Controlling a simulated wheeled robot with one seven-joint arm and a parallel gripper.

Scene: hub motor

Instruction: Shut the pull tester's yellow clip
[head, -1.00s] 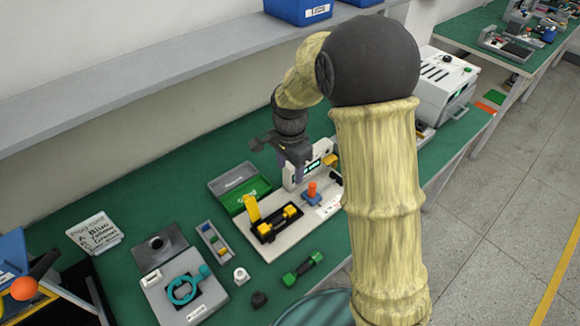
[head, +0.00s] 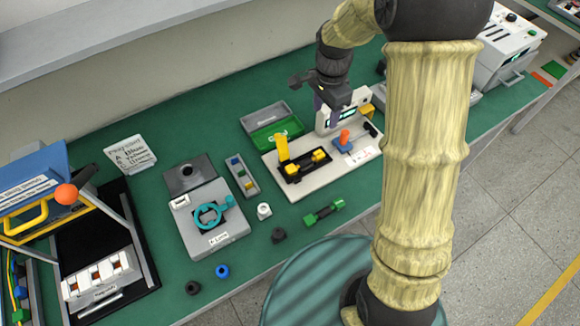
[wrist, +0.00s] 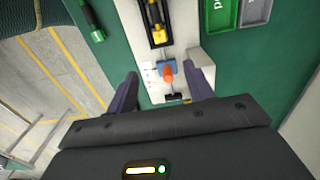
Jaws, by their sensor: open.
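The pull tester is a pale base plate (head: 300,190) on the green bench, with a black cradle (head: 292,174) on it. Its yellow clip (head: 282,148) stands upright at the cradle's left end in the head view. A yellow-ended part (head: 319,156) lies in the cradle. A blue block with an orange knob (head: 345,136) is to its right, before a green-lit display. My gripper (head: 331,102) is open and empty above the tester's display end. In the wrist view its fingers (wrist: 160,72) are apart, with the orange knob (wrist: 168,74) showing between them; the clip is hard to make out there.
Green and grey bins (head: 275,132) sit behind the tester. A green-ended dumbbell part (head: 323,212) lies in front. A narrow parts tray (head: 242,177) and a grey fixture with a teal ring (head: 210,215) stand left.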

